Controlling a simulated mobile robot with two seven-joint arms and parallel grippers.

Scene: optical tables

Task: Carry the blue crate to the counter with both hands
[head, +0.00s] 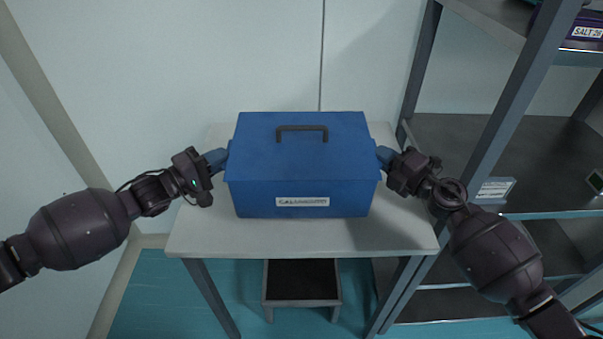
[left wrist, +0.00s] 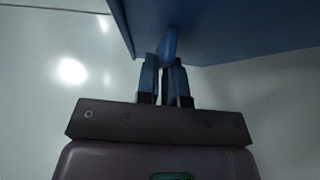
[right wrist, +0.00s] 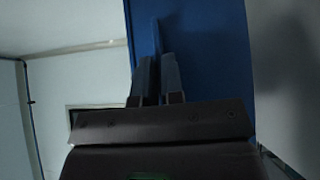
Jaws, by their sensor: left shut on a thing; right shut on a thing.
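The blue crate (head: 300,165) is a lidded box with a dark top handle and a white label on its front. It is over a small light table (head: 300,238); I cannot tell for sure whether its base touches the top. My left gripper (head: 222,157) is shut on the crate's left side grip, which shows between the fingers in the left wrist view (left wrist: 167,48). My right gripper (head: 384,154) is shut on the crate's right side; the crate's blue wall also fills the upper middle of the right wrist view (right wrist: 205,55). The crate looks level.
A low dark step stool (head: 302,283) is under the table. Pale walls are behind and at left. Teal floor shows in front.

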